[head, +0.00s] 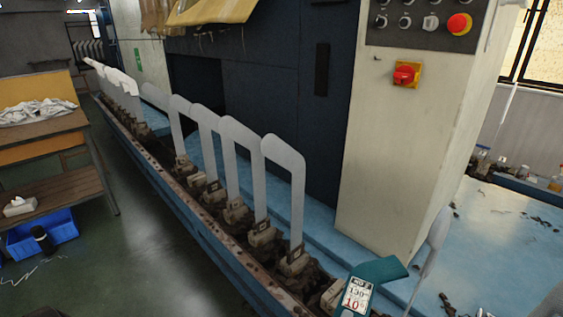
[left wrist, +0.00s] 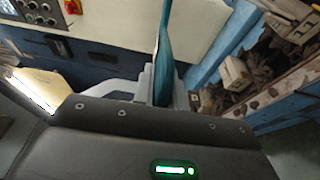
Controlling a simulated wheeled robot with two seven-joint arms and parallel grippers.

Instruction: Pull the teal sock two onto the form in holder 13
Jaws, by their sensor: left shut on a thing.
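The teal sock (head: 385,270) shows at the bottom right of the head view, its toe end pointing right. A white printed label (head: 357,296) overlaps its left side. In the left wrist view a narrow teal sock (left wrist: 163,60) stands edge-on between the grey fingers of my left gripper (left wrist: 163,85), which is shut on it. Whether a form is inside the sock cannot be told. Several bare grey forms (head: 285,165) stand upright in holders (head: 294,260) along the rail. I cannot read which holder is 13. My right gripper is in neither view.
The machine cabinet (head: 400,130) with a red switch stands behind the rail (head: 180,200). A thin pale form (head: 436,240) stands edge-on right of the sock, over the blue deck (head: 510,240). A wooden bench (head: 45,180) and blue crate (head: 60,227) are left. The floor between is open.

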